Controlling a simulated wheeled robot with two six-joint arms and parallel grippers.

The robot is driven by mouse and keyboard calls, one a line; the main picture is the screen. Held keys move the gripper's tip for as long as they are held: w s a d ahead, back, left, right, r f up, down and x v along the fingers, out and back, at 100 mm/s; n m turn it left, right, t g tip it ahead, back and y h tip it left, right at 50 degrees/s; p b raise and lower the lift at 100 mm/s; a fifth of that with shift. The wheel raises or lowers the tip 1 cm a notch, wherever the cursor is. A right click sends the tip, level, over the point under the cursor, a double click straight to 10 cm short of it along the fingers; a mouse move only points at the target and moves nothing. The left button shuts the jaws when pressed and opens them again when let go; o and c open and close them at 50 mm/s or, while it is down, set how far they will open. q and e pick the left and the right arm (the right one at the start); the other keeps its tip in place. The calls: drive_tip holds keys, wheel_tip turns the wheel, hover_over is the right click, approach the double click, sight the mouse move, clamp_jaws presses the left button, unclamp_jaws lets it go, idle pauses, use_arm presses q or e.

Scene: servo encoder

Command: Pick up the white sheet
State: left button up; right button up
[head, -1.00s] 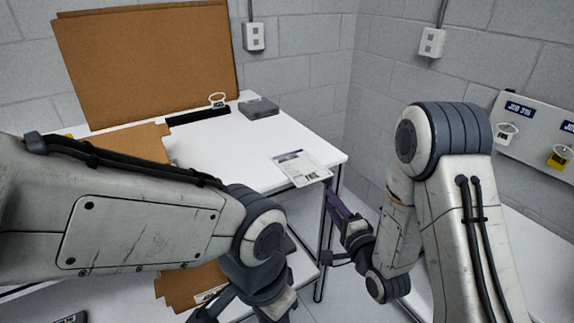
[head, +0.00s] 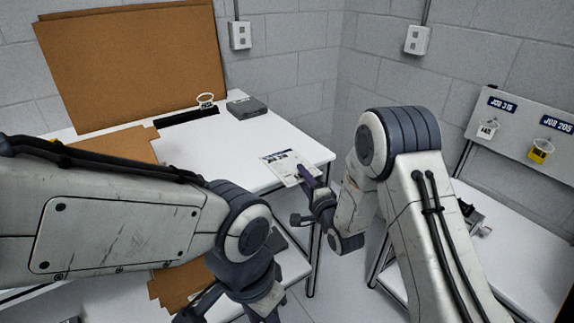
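The white sheet (head: 281,164), with dark print, lies at the right front corner of the white table (head: 240,147). Its near edge appears to stick out past the table edge. My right gripper (head: 306,176) has its dark purple finger part at the sheet's near right side, overlapping it in view. Whether it touches or grips the sheet is not clear. My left gripper (head: 222,303) is low in the picture, below the table top and away from the sheet. It is partly hidden by my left arm and cut by the bottom edge.
A large brown board (head: 135,65) leans on the wall behind the table. A grey box (head: 247,107) and a white ringed tag (head: 205,101) are at the back. Brown cardboard (head: 115,144) lies at left. A second white table (head: 520,245) with a job-label board (head: 515,125) stands at right.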

clamp_jaws()
drive_tip(key=shift+r, duration=0.1)
